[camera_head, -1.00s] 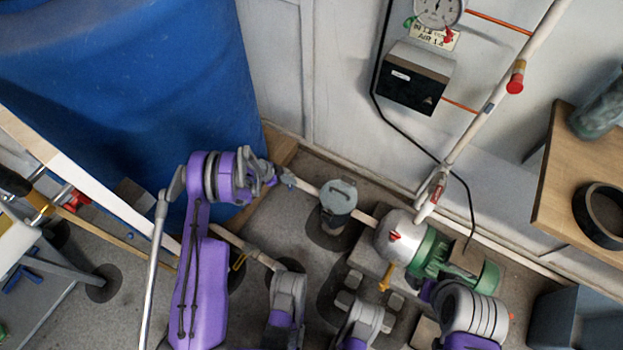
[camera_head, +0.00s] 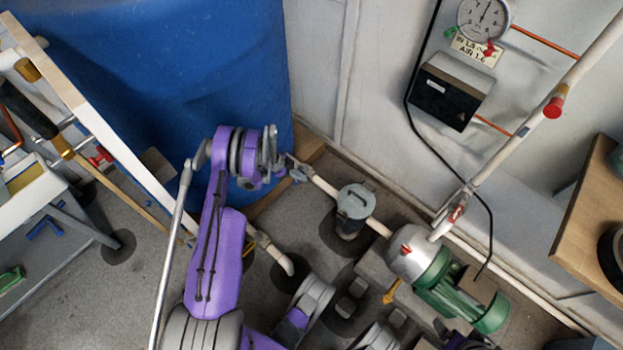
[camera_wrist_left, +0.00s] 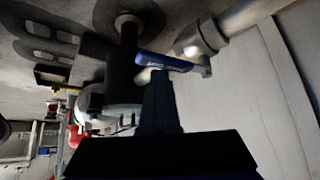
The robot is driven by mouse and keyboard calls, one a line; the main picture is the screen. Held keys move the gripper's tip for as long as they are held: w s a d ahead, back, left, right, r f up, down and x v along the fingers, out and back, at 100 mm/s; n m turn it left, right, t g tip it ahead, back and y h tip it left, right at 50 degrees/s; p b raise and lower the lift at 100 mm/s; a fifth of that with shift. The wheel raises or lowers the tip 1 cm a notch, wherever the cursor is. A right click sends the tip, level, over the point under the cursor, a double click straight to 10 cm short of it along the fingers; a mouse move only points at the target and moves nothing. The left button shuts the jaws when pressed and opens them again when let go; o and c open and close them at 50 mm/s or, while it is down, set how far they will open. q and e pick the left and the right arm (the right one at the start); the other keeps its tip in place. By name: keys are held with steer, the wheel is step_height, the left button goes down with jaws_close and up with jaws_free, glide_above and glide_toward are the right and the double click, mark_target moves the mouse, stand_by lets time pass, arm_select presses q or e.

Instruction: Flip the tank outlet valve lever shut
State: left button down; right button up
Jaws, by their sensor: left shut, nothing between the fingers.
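The tank outlet valve (camera_head: 298,169) is a small grey fitting on the pale pipe just right of the blue tank (camera_head: 190,80). In the left wrist view its lever (camera_wrist_left: 160,62) has a blue grip and lies close above my fingertips. I cannot tell if the lever lies along or across the pipe. My left gripper (camera_head: 270,150) is shut and empty, beside the valve on its tank side; its dark fingers (camera_wrist_left: 160,78) point up at the lever in the wrist view. Whether they touch it is unclear. My right gripper does not show.
A grey lidded pot (camera_head: 355,203) and a green pump (camera_head: 450,290) sit along the pipe to the right. A wall with a gauge (camera_head: 484,18) and black box (camera_head: 450,90) stands behind. A white-edged frame (camera_head: 95,120) is at left.

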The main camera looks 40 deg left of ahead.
arm_select(q)
steer(key=shift+a, duration=0.1)
steer(key=shift+r, duration=0.1)
stand_by(0.4)
step_height(320, 180, up, 10)
steer(key=p, duration=0.2)
steer(key=shift+p, duration=0.35)
stand_by(0.3)
